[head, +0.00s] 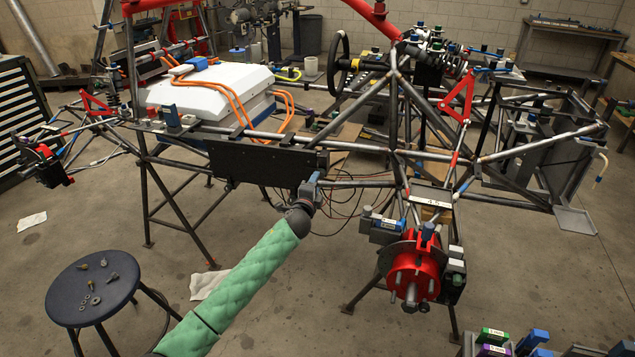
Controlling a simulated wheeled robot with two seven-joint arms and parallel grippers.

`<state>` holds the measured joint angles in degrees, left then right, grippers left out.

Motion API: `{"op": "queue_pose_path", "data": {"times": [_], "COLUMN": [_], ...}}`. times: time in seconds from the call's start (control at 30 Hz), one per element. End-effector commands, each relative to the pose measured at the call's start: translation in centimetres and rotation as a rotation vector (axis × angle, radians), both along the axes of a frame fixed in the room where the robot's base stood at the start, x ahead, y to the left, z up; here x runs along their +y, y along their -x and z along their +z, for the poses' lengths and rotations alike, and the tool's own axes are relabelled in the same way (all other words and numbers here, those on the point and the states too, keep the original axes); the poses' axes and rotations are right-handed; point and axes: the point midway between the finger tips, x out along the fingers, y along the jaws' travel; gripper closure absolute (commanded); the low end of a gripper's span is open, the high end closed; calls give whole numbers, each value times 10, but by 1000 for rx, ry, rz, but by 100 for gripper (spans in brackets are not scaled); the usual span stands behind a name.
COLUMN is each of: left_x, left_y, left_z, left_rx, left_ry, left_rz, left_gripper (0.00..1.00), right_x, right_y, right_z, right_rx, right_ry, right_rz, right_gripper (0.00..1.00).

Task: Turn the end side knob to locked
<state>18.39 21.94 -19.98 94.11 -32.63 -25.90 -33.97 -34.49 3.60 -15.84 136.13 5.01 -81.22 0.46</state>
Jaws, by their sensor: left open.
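A tube chassis (490,157) of grey metal tubes stands across the middle of the head view. A black flat panel (262,164) is fixed along its near side rail. I cannot make out a knob for certain; any knob at the panel's right end is too small to tell or is hidden by my gripper. My left gripper (311,182), on a green padded arm, is open just below and in front of the panel's right end. Whether it touches anything there is unclear. My right gripper is not in view.
A red wheel hub (413,268) sticks out at the right front. A white box (205,88) with orange cables lies on the chassis. A round stool (92,288) with small parts stands at lower left. Loose wires hang right of my gripper. The floor between is mostly clear.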

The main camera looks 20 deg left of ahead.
Motion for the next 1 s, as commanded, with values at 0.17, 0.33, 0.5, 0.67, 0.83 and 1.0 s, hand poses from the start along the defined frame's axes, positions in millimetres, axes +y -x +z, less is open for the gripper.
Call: {"op": "queue_pose_path", "data": {"times": [0.17, 0.33, 0.5, 0.67, 0.83, 1.0], "left_x": [-1, -1, -1, -1, -2, 7], "left_y": [25, 37, 39, 38, 38, 39], "left_z": [-1, 0, 1, 0, 0, -5], "left_rx": [0, 0, 0, 0, 0, 25], "left_ry": [0, -1, 0, 0, 5, 84], "left_rz": [0, -1, 0, 0, 0, 44], "left_gripper": [51, 51, 51, 51, 51, 51], "right_x": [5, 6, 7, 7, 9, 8], "right_y": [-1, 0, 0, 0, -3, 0], "right_z": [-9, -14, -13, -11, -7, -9], "right_rx": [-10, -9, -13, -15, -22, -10], "right_ry": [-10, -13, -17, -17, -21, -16], "right_rz": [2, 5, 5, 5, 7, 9], "right_gripper": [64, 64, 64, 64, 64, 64]}}
